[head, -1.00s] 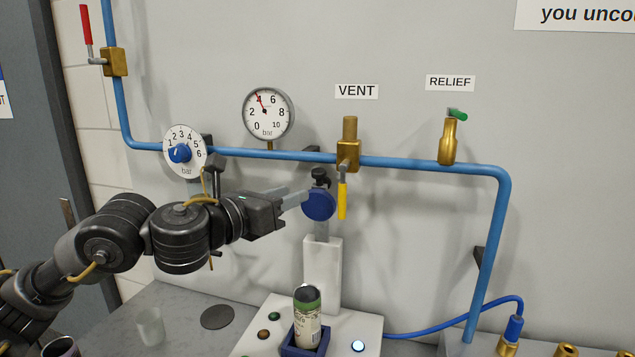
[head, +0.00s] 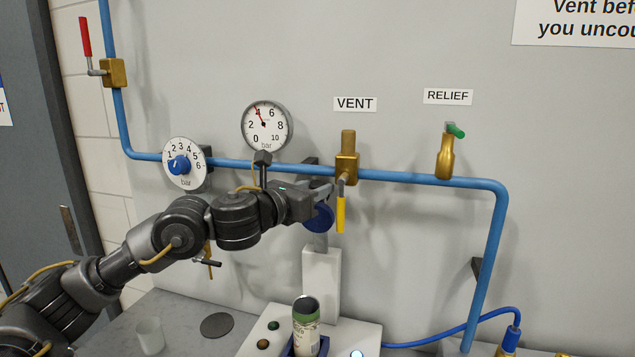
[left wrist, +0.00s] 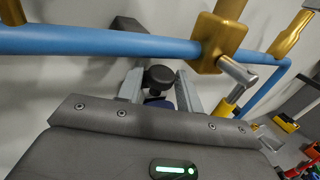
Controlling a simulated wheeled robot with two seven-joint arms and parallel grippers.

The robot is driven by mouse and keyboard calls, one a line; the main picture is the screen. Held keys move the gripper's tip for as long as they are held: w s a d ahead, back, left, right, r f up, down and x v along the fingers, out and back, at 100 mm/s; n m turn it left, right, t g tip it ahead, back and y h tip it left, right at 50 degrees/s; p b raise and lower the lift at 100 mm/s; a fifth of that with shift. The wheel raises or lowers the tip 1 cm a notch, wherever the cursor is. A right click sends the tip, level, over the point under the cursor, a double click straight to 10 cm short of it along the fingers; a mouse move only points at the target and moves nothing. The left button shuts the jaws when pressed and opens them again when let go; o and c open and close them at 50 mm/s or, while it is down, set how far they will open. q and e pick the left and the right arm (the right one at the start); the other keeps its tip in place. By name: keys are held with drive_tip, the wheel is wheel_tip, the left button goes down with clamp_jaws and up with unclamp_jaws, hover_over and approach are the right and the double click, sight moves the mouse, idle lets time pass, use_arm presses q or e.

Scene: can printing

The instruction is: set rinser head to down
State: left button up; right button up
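The rinser head appears to be the blue round part (head: 319,218) with a black knob on top, on a white post (head: 321,283) behind the can. My left gripper (head: 322,188) is at the top of the blue part and hides the knob in the head view. In the left wrist view the black knob (left wrist: 160,76) lies between my two spread fingers, with a visible gap on each side. A little blue (left wrist: 158,101) shows below it. A can (head: 306,325) stands upright in a blue holder under the head. My right gripper is not in view.
The brass vent valve (head: 347,168) with its yellow lever (head: 340,207) is close to the right of my left gripper. The blue pipe (head: 400,177) runs just behind. A pressure gauge (head: 267,126) and a dial (head: 184,163) are to the left. A clear cup (head: 151,335) stands on the counter.

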use_arm(q)
drive_tip(key=shift+w+d, duration=0.3)
drive_tip(key=shift+w, duration=0.15)
clamp_jaws()
